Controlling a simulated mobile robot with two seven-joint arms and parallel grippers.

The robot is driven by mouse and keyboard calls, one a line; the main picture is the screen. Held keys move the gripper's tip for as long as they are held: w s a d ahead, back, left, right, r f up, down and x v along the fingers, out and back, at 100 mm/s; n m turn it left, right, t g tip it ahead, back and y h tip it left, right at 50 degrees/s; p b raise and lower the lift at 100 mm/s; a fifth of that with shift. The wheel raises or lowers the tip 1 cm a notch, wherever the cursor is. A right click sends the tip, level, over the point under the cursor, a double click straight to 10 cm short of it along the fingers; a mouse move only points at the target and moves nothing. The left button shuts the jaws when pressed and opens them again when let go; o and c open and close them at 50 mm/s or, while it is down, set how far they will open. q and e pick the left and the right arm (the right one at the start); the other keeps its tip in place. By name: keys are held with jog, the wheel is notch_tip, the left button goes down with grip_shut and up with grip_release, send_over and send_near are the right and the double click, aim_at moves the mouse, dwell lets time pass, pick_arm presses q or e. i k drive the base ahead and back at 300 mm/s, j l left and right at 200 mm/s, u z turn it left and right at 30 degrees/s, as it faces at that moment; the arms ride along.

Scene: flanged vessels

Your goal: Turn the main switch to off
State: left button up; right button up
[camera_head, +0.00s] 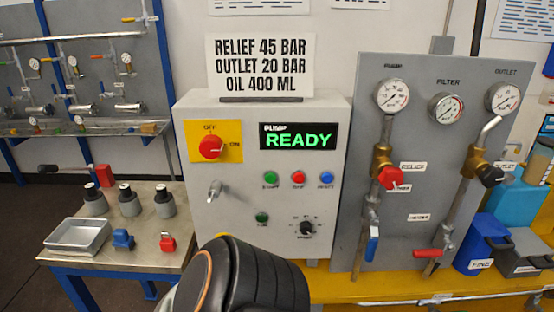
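The main switch (210,147) is a red rotary knob on a yellow plate (231,134), at the upper left of the grey pump control box (190,119). The plate reads OFF above the knob and ON to its right. The knob's light mark appears to point right, toward ON, though it is small. The box's display (298,137) shows PUMP READY in green. A dark, rounded part of my own arm rises from the bottom centre, below the box. Neither gripper shows in the view.
Below the switch, a metal handle (214,190) sticks out of the box. Push buttons and a speed dial (306,228) are to its right. A gauge panel with valves (420,80) stands right; a side table (130,240) with a tray and fittings stands left.

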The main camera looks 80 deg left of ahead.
aim_at(210, 147)
jog(key=u, duration=2.65)
